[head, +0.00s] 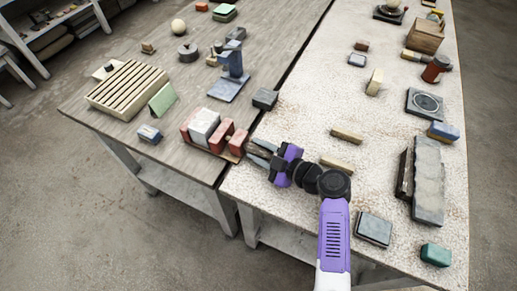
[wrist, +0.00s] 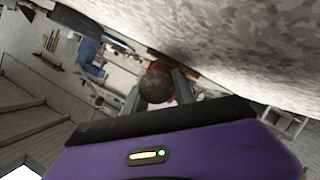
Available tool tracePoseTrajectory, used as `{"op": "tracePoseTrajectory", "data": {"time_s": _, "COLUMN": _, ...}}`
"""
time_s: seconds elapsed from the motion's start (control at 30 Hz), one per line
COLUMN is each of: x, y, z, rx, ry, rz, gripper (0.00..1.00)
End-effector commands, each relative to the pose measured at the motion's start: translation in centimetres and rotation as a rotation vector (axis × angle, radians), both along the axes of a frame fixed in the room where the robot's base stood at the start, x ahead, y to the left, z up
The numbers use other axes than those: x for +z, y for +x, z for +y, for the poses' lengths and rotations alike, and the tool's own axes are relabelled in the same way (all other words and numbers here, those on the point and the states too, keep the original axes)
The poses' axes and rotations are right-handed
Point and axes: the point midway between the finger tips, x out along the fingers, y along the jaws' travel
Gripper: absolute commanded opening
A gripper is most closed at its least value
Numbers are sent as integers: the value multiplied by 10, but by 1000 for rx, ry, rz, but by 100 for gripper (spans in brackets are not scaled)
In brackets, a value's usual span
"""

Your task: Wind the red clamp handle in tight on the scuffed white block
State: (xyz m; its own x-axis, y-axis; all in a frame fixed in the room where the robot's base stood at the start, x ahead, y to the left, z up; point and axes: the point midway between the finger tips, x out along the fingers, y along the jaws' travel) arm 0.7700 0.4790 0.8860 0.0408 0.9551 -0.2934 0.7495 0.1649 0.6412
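The clamp (head: 238,141) has red jaw blocks on a flat base and stands at the right front of the wooden table. The scuffed white block (head: 203,127) sits between its red blocks. My gripper (head: 251,149) is at the clamp's right end, its two fingers apart. In the wrist view, a round dark brown knob (wrist: 156,86), which looks like the handle's end, lies between my fingers (wrist: 158,90), with a bit of red behind it. I cannot tell whether the fingers press on it. The handle's shaft is hidden, and any gap at the block is too small to judge.
A dark grey block (head: 265,99) lies just behind my gripper. A wooden strip (head: 337,163) lies to its right on the speckled table (head: 300,125). A narrow gap parts the tables.

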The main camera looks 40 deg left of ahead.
Motion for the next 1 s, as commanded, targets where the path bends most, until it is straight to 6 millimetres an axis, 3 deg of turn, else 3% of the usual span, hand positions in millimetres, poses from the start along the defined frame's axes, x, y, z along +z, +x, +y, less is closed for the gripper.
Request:
{"op": "tracePoseTrajectory", "data": {"time_s": 0.03, "x": 0, "y": 0, "z": 0, "rx": 0, "ry": -1, "rz": 1, "gripper": 12}}
{"op": "tracePoseTrajectory", "data": {"time_s": 0.1, "x": 0, "y": 0, "z": 0, "rx": 0, "ry": -1, "rz": 1, "gripper": 0}}
{"op": "tracePoseTrajectory", "data": {"time_s": 0.57, "x": -3, "y": 0, "z": -1, "rx": 0, "ry": -22, "rz": 91, "gripper": 0}}
{"op": "tracePoseTrajectory", "data": {"time_s": 1.0, "x": -5, "y": 2, "z": -1, "rx": 1, "ry": -111, "rz": 455, "gripper": 0}}
